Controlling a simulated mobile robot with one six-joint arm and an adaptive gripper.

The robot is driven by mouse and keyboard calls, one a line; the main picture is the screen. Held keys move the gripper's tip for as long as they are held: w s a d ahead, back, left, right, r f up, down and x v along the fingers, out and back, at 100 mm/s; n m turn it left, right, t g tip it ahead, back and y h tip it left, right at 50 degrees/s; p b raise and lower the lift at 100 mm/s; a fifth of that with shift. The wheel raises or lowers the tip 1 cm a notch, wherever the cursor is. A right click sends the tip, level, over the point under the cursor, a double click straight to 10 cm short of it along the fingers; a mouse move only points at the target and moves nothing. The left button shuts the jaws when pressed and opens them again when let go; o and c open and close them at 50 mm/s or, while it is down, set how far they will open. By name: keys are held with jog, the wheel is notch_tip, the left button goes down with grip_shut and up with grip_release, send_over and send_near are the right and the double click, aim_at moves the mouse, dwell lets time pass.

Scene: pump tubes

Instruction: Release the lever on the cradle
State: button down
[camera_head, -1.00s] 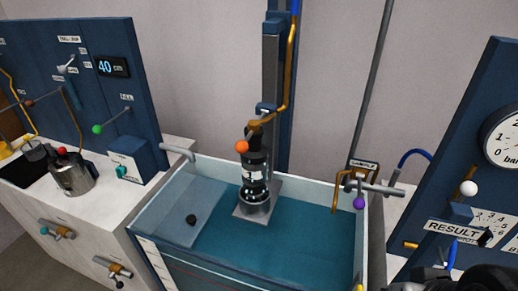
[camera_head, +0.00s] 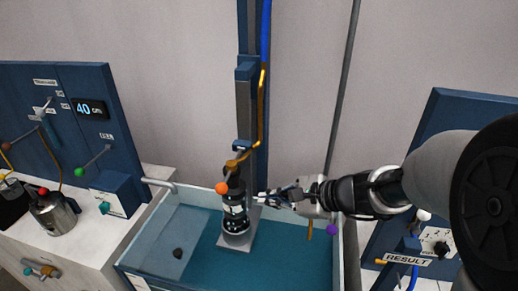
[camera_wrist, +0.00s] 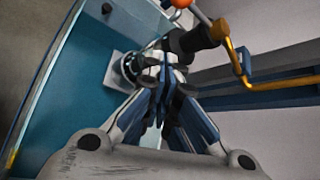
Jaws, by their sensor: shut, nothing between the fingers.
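The cradle (camera_head: 236,242) is a grey plate at the foot of the blue column, inside the tank. A black cylinder with white markings (camera_head: 234,207) stands upright on it. The lever with an orange ball knob (camera_head: 221,188) is at the top of the cylinder, with an orange-brown arm behind it. In the wrist view the orange knob (camera_wrist: 181,3) shows at the top edge. My gripper (camera_head: 262,197) reaches in from the right, its fingertips just right of the cylinder and below the knob's height. It is shut and empty. In the wrist view its fingers (camera_wrist: 163,68) cover part of the cylinder.
The glass-walled tank (camera_head: 150,245) holds teal water and a dark ball (camera_head: 178,253). The blue column (camera_head: 246,100) rises behind the cylinder. A purple ball knob (camera_head: 333,230) is below my arm. A RESULT panel (camera_head: 408,261) stands right, a counter with a metal pot (camera_head: 54,213) left.

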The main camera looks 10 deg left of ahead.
jog(key=shift+w+f+m, duration=0.1)
jog(key=shift+w+m, duration=0.2)
jog(key=shift+w, duration=0.05)
jog(key=b+x, duration=0.2)
jog(key=x, duration=0.8)
jog(key=r, duration=0.1)
jog(key=s+a+r, duration=0.1)
jog(key=r, duration=0.1)
jog(key=shift+s+a+r, duration=0.25)
jog(key=shift+r+p, duration=0.1)
jog(key=shift+p, duration=0.3)
